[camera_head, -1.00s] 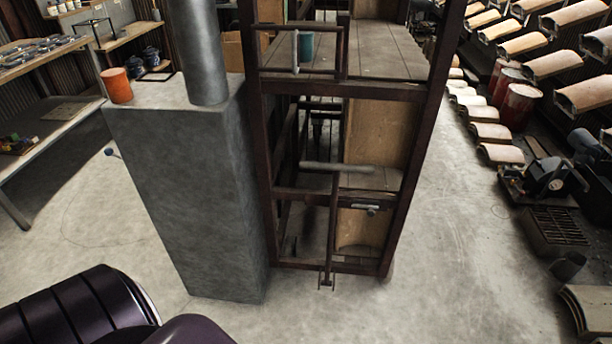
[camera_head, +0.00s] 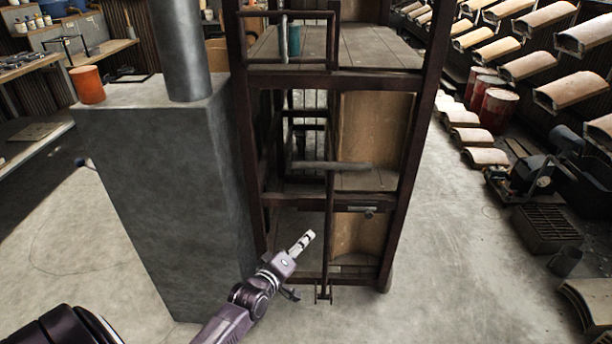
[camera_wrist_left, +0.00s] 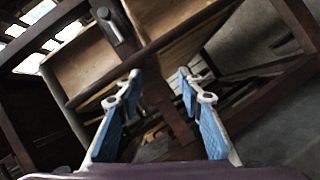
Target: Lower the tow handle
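The tow handle (camera_head: 335,166) is a grey crossbar on a thin dark shaft. It stands upright at the front of the dark metal cart (camera_head: 335,82), its foot near the floor. My left gripper (camera_head: 308,238) reaches in from the lower left, just left of the shaft's lower part, and looks apart from it. In the left wrist view, my left gripper (camera_wrist_left: 160,80) has its two blue-padded fingers spread with nothing held. A dark bar lies beyond the gap; I cannot tell surely whether it is the shaft. My right gripper is not in view.
A grey block (camera_head: 165,190) with a column stands close left of the cart, beside my left arm. A grey latch (camera_head: 366,210) sits on the cart's lower crossbar. Floor is clear right of the cart, up to a grate (camera_head: 545,228) and machine.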

